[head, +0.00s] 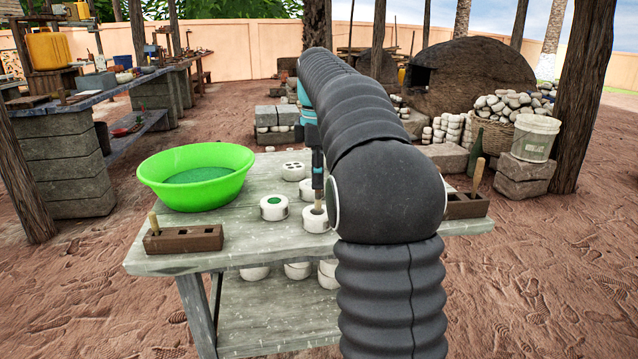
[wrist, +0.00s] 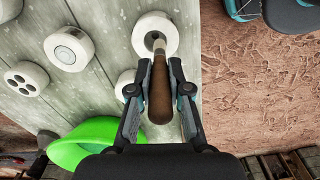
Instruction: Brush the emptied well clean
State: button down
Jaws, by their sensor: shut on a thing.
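My gripper (wrist: 161,78) is shut on the brown wooden handle of a brush (wrist: 160,98). The brush points at the round white mould (wrist: 168,24), and its tip is at the dark well in the mould's middle. Whether the tip touches the well's floor cannot be told. In the head view my gripper (head: 317,165) is above this mould (head: 315,222) on the table, partly hidden by my arm. The brush is upright there, with its pale tip at the well.
A mould with a green centre (head: 273,207) and a mould with several holes (head: 293,171) stand close by. A green basin (head: 195,178) is at the left. Slotted wooden racks stand at the table's left (head: 183,239) and right (head: 466,206). The table's (head: 262,252) front is clear.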

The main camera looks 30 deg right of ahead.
jog(key=shift+r, duration=2.45)
